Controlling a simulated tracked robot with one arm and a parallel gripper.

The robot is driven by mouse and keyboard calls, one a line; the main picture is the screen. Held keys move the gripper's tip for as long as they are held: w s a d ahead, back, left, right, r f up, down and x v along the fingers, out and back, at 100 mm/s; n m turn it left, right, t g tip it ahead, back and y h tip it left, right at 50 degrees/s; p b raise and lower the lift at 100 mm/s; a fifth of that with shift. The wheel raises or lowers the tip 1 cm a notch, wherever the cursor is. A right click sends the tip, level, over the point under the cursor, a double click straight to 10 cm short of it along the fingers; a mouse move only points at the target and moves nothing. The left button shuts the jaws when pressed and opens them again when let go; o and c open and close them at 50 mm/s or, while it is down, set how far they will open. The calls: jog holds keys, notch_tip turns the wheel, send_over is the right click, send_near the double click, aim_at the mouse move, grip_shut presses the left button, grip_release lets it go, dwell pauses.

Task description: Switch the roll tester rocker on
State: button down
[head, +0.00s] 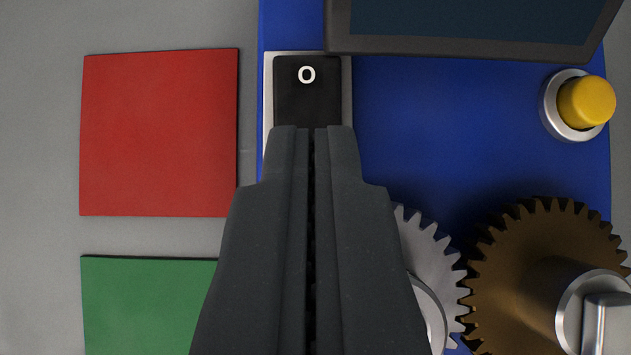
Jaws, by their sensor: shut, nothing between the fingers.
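The rocker (307,98) is a black switch in a pale metal frame on the blue panel (440,120), at the top centre of the head view. Its far half shows a white "O" mark. My gripper (312,128) is shut and empty. Its fingertips lie over the near half of the rocker in the picture and hide it. I cannot tell whether the tips touch the rocker, or which way it is tipped.
A dark screen (470,20) stands at the top. A yellow button (587,102) is at the right. A grey gear (440,265) and a brown gear (530,250) sit at lower right. A red square (160,130) and a green square (140,300) lie on the grey surface at left.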

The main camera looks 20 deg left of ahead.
jog(key=s+d+r, duration=0.5)
jog(key=shift+d+r, duration=0.15)
jog(key=shift+s, duration=0.1)
dwell(0.3)
jog(key=s+d+r+m+t+h, duration=0.2)
jog(key=s+r, duration=0.3)
jog(key=r, duration=0.7)
jog(key=s+d+r+m+t+h, duration=0.1)
jog(key=s+d+r+m+t, duration=0.2)
jog(key=r, duration=1)
jog(key=s+d+r+m+t+h, duration=0.2)
jog(key=s+r+m+t, duration=0.2)
jog(key=s+r, duration=0.3)
notch_tip(320, 180, up, 6)
jog(key=shift+s+d+f+t+h, duration=0.2)
jog(key=shift+d+f+t+h, duration=0.1)
jog(key=shift+d+t, duration=0.1)
jog(key=shift+a, duration=0.1)
